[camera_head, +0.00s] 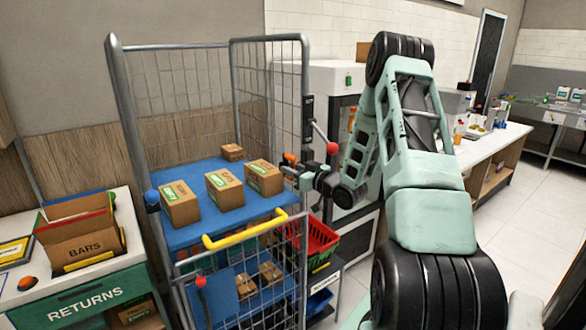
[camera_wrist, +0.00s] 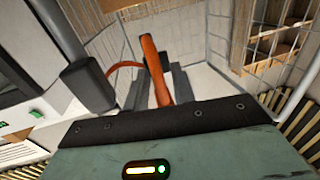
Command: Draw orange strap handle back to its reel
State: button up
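The orange strap handle (camera_wrist: 151,62) stands between the two dark fingers of my gripper (camera_wrist: 159,88) in the wrist view. The fingers lie close on both sides of it, and the gripper looks shut on it. An orange strap (camera_wrist: 124,65) runs left from the handle toward a black rounded housing, which looks like the reel (camera_wrist: 88,86), beside a grey post. The handle is apart from this housing. In the head view, the orange handle (camera_head: 290,158) shows small at my gripper (camera_head: 296,170), by the cage's right side. The finger contact is too small to tell there.
A wire roll cage (camera_head: 190,90) holds boxes (camera_head: 225,190) on a blue shelf, with a yellow bar (camera_head: 245,231) in front. A red-knobbed lever (camera_head: 333,148) is close right of my gripper. A red basket (camera_head: 315,238) sits below. A returns counter (camera_head: 85,296) stands left.

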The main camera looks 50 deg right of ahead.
grip_shut()
jog(key=d, duration=0.2)
jog(key=s+d+b, duration=0.1)
jog(key=d, duration=0.1)
jog(key=shift+d+b, duration=0.15)
jog(key=shift+b, duration=0.15)
grip_release()
jog(key=shift+s+d, duration=0.1)
jog(key=shift+d, duration=0.05)
